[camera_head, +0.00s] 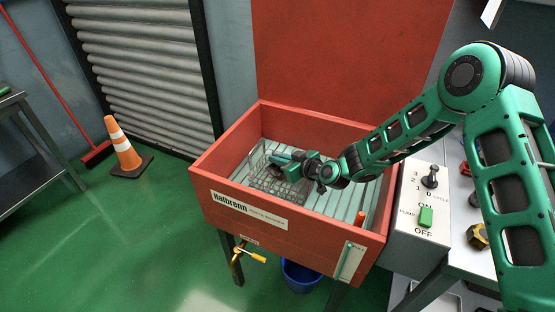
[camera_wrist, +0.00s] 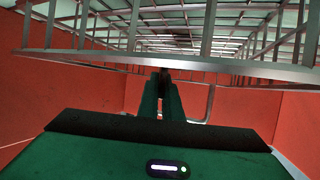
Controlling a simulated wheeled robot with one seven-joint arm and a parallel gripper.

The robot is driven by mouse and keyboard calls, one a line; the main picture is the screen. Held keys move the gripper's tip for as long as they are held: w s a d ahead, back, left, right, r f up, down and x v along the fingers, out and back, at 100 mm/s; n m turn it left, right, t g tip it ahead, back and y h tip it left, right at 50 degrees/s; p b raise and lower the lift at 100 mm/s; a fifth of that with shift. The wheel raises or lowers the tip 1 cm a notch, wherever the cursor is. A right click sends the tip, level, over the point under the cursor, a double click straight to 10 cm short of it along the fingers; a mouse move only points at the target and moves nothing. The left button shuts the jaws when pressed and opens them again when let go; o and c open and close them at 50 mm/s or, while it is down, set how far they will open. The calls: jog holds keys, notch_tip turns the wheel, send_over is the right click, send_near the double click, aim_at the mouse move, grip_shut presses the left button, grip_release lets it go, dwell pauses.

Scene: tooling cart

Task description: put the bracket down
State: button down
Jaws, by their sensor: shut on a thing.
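My gripper (camera_head: 281,159) is down inside the red wash basin, at the wire basket (camera_head: 262,178). In the wrist view my two green fingers (camera_wrist: 161,84) are close together, shut on a small dark piece (camera_wrist: 163,76) that I take for the bracket. Most of the bracket is hidden by the fingers, and its shape cannot be made out. In the head view my gripper and wrist cover it. The basket's wire bars (camera_wrist: 230,70) cross the wrist view just beyond the fingers. I cannot tell whether the bracket touches the basket.
The red basin (camera_head: 240,212) has raised walls and a tall back panel (camera_head: 350,60). A control box (camera_head: 420,205) with a green switch stands at the right. An orange cylinder (camera_head: 360,218) stands at the basin's front right.

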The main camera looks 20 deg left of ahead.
jog(key=shift+f, duration=0.5)
jog(key=c, duration=1.9)
grip_release()
jog(key=shift+c, duration=0.2)
jog(key=shift+r, duration=0.1)
jog(key=shift+d+r, duration=0.15)
jog(key=shift+r, duration=0.5)
jog(key=v, duration=1.1)
jog(key=shift+s+d, duration=0.25)
